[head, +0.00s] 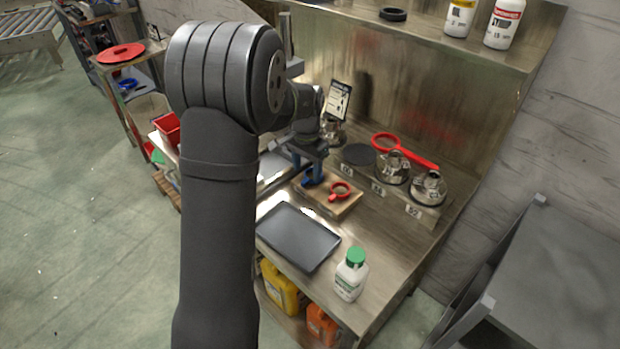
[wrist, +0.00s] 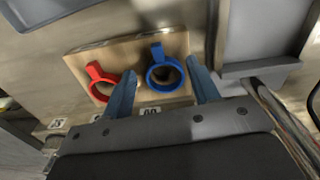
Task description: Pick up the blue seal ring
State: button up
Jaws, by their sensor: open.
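The blue seal ring (wrist: 165,73) lies on a wooden board, with its small tab pointing up in the wrist view. My gripper (wrist: 163,88) is open, with one blue finger on each side of the ring and a gap to each. In the head view my gripper (head: 311,173) is over the left part of the wooden board (head: 346,208), and the blue ring is mostly hidden or merges with the blue fingers there. A red seal ring (wrist: 98,82) lies on the same board, to the left of my left finger in the wrist view.
A dark tray (head: 297,236) and a white bottle with a green cap (head: 350,275) stand nearer on the bench. My own arm covers much of the head view.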

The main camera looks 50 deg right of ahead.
jog(key=shift+f, duration=1.45)
grip_shut()
